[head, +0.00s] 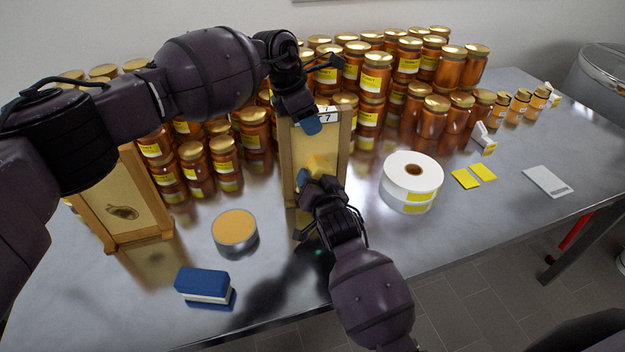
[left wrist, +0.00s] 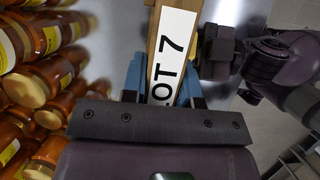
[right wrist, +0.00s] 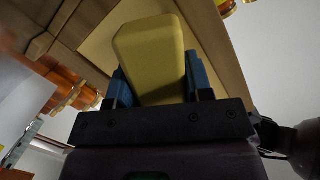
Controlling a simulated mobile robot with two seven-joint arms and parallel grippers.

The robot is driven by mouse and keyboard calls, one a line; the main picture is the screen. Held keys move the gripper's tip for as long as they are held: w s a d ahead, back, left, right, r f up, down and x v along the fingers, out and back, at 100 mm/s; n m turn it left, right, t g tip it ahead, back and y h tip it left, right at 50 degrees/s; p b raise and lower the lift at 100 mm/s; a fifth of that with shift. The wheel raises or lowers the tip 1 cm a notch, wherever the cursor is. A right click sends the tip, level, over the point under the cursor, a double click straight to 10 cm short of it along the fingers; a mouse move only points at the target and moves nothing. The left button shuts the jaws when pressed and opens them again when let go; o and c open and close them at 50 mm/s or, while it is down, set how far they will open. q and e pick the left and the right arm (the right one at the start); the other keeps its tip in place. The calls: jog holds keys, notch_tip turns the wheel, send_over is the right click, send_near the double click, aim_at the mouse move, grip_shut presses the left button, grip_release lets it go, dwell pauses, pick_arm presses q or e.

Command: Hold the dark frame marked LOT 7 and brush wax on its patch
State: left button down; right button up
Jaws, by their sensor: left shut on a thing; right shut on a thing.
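The wooden frame (head: 343,150) stands upright at the middle of the table, with a tan panel inside. Its white label reads 7 in the head view, and "OT 7" shows on the label (left wrist: 172,55) in the left wrist view. My left gripper (head: 312,122) is shut on its top bar. My right gripper (head: 310,182) is shut on a yellow block (right wrist: 150,55), held in front of the panel. I cannot tell whether the block touches the panel. The gripper and block hide much of the panel's lower part. A round tin of yellow-orange wax (head: 235,228) stands to the left.
A lighter frame (head: 110,205) with a dark patch stands at the left. A blue-and-white block (head: 203,284) lies at the front. Many honey jars (head: 375,75) crowd the back. A white label roll (head: 411,180), yellow cards (head: 474,176) and a white card (head: 547,181) are at right.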

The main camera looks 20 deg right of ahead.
jog(key=shift+d, duration=1.35)
jog(key=shift+a, duration=0.1)
jog(key=shift+a, duration=1.45)
jog(key=shift+d, duration=0.1)
jog(key=shift+d, duration=1.45)
jog(key=shift+a, duration=0.1)
jog(key=shift+a, duration=1.45)
jog(key=shift+d, duration=0.15)
jog(key=shift+d, duration=1.4)
